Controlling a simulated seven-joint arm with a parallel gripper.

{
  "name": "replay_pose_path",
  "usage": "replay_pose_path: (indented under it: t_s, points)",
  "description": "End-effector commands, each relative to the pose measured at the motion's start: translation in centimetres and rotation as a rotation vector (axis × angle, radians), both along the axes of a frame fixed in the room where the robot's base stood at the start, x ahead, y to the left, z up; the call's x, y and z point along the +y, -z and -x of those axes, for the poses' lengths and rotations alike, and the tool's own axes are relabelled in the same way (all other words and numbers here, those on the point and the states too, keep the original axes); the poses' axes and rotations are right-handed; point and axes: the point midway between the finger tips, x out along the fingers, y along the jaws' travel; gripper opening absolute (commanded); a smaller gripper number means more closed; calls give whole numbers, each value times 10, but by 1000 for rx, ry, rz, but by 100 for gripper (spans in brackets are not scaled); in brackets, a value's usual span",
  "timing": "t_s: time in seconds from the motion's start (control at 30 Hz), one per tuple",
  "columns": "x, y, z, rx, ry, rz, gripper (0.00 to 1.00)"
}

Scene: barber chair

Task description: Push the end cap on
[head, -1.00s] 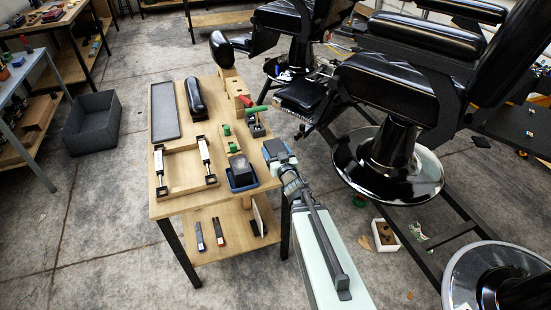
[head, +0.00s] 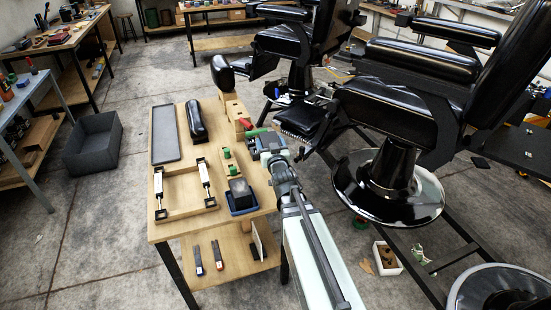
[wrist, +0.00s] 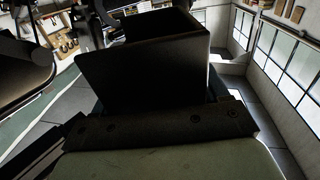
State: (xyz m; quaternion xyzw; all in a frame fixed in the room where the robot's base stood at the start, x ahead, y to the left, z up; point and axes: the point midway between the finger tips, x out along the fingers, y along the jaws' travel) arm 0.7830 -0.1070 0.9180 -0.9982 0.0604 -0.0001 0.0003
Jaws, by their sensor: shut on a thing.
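My gripper (head: 264,145) is over the right edge of the wooden table, beside the red-handled part (head: 256,132) at the table's far right. In the wrist view a large dark boxy piece (wrist: 150,65) fills the space in front of the gripper, and the jaws are shut on it. I take it for the end cap; its far side is hidden. A long black pad (head: 195,120) lies on the table. A second black pad (head: 221,74) stands at the far end, on a wooden block (head: 230,107). I cannot tell which part the cap fits.
The barber chair's footrest (head: 300,120) is close at the right.

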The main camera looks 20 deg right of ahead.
Motion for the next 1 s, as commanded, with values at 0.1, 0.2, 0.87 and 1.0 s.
replay_pose_path:
  t_s: [0.1,0.2,0.87,1.0]
  points:
    - [13,-27,-13,-4,-7,0,37]
    - [23,-49,-20,-5,-15,1,37]
    - [-1,-205,-69,-5,23,3,37]
    - [-45,-238,-87,-3,88,2,37]
